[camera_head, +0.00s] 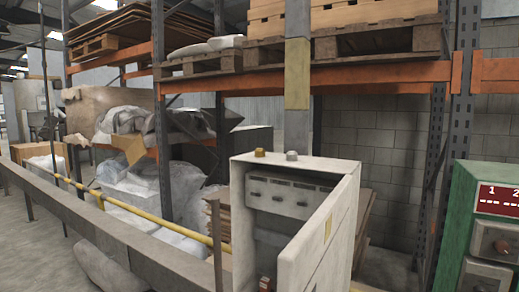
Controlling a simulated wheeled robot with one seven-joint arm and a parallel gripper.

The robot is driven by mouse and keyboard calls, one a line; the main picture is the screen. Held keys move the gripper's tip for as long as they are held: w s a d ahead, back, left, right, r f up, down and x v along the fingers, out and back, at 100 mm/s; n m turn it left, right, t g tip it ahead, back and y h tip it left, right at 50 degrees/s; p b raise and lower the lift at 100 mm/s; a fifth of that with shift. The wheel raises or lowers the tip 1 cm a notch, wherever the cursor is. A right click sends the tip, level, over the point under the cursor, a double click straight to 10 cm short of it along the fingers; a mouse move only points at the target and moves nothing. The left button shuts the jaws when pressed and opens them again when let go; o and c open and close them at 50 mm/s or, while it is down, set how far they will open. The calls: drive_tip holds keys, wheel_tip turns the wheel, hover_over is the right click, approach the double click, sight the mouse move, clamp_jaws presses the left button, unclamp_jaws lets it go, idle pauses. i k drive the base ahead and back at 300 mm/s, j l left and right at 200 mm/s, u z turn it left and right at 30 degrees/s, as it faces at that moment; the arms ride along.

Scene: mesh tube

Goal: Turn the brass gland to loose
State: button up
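The brass gland (260,152) is a small yellow-gold fitting on the top left of a pale electrical cabinet (241,202). A similar grey gland (291,155) stands just to its right on the same top face. The brass gland is too small in view to tell its turn position or any marks on it. My gripper is not in view, and nothing touches the gland in this view.
The cabinet door (318,240) stands open towards me on the right. A grey post (297,95) rises behind the cabinet. A yellow pipe (150,217) and grey rail (110,232) run on the left. A green control box (480,235) stands at the right.

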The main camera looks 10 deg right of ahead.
sight(258, 152)
drive_tip(key=i+j+u, duration=0.3)
drive_tip(key=j+u, duration=0.15)
drive_tip(key=i+j+u, duration=0.65)
drive_tip(key=u, duration=0.25)
drive_tip(key=i+z, duration=0.15)
drive_tip(key=i, duration=0.2)
drive_tip(key=i+j+z, duration=0.2)
drive_tip(key=i, duration=0.15)
drive_tip(key=i+z, duration=0.15)
drive_tip(key=z, duration=0.25)
drive_tip(key=i+z, duration=0.15)
drive_tip(key=z, duration=0.25)
drive_tip(key=i+z, duration=0.15)
drive_tip(key=z, duration=0.25)
drive_tip(key=i+j+z, duration=0.15)
drive_tip(key=z, duration=0.25)
